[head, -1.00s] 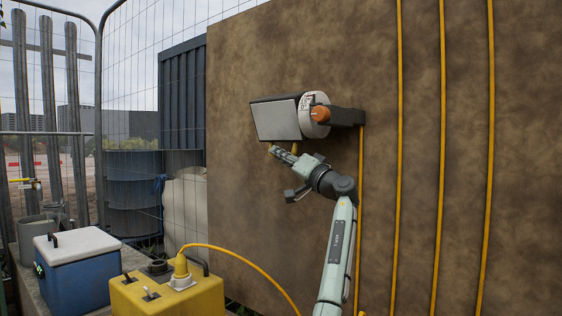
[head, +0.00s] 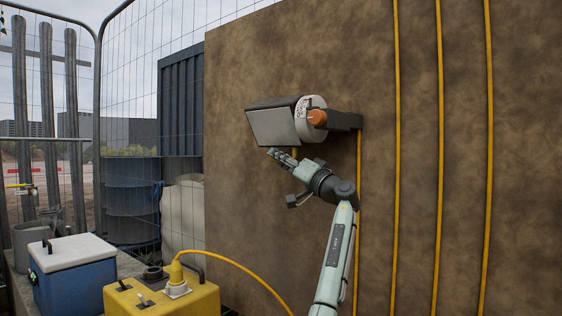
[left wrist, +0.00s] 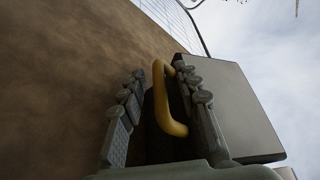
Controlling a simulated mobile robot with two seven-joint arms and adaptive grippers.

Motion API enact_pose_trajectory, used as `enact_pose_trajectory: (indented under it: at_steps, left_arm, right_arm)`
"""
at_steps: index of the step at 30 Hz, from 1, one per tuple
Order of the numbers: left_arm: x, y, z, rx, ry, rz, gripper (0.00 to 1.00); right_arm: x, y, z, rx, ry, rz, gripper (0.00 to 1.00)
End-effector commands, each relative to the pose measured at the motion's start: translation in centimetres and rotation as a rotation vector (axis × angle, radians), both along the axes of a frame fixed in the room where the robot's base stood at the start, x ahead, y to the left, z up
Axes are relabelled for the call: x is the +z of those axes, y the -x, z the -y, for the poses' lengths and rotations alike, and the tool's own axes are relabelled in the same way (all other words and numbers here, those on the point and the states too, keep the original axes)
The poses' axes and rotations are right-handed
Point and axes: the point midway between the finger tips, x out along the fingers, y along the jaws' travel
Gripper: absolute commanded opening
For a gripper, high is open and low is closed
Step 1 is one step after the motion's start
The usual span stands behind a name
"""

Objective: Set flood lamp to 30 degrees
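The flood lamp (head: 272,127) is mounted on the brown wall, its pale panel tilted somewhat downward. A white round scale (head: 305,106) and an orange knob (head: 317,118) sit at its right side; the scale marks are too small to read. My left gripper (head: 275,156) is just below the lamp. In the left wrist view, the fingers of my left gripper (left wrist: 160,108) stand apart on either side of the lamp's yellow handle (left wrist: 168,100). The handle lies close to the right finger, with a gap to the left one. My right gripper is out of view.
The brown wall (head: 370,220) carries several vertical yellow cables to the right. A yellow box (head: 160,302) with a cable and a blue cooler (head: 75,285) stand at lower left. A mesh fence (head: 125,60) is behind. There is free air in front of the lamp.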

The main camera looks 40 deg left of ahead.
Motion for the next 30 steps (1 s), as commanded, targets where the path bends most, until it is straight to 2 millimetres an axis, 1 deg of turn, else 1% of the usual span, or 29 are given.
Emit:
enact_pose_trajectory:
  at_steps: [4,8,15,21,25,30]
  left_arm:
    - [-0.1,0.0,0.3,-0.001,0.001,0.0,0.33]
    - [-0.7,0.1,1.8,-0.003,-0.001,-0.001,0.33]
    - [-2.3,0.7,6.6,-0.003,-0.001,-0.001,0.33]
    - [-3.4,1.2,9.8,-0.002,0.001,0.0,0.33]
    - [-3.7,1.4,11.0,-0.001,0.0,0.0,0.33]
    - [-3.8,1.5,11.3,0.001,0.001,0.0,0.33]
  right_arm:
    - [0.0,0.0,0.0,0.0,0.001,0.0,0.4]
    - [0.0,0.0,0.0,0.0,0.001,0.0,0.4]
    - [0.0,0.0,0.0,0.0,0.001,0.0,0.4]
    - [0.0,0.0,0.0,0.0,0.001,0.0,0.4]
    - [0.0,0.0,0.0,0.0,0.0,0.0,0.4]
    - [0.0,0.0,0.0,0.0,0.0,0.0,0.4]
